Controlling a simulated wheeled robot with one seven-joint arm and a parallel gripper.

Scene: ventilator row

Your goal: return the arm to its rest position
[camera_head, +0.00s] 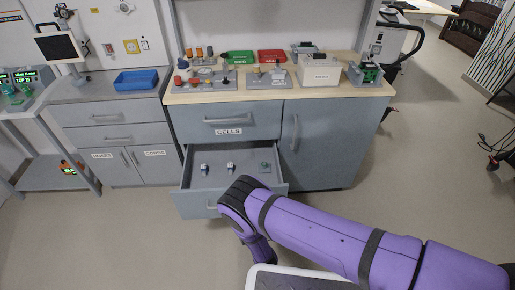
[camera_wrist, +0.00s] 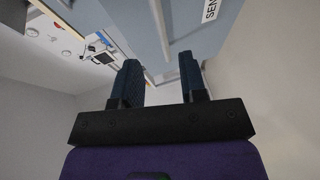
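My purple arm reaches from the lower right of the head view to the front of an open drawer (camera_head: 203,181), where it bends down. The bend overlaps the drawer's front edge in the picture; I cannot tell whether they touch. My gripper (camera_wrist: 160,62) shows in the wrist view with its two dark fingers apart and nothing between them. In the head view the gripper is hidden.
The drawer holds two small white-and-blue pieces (camera_head: 230,167) and a green piece (camera_head: 265,167). The worktop (camera_head: 345,90) above carries several fixtures, a green tray (camera_head: 238,57) and a red tray (camera_head: 272,56). A blue bin (camera_head: 136,80) stands left. Floor at right (camera_head: 420,180) is clear.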

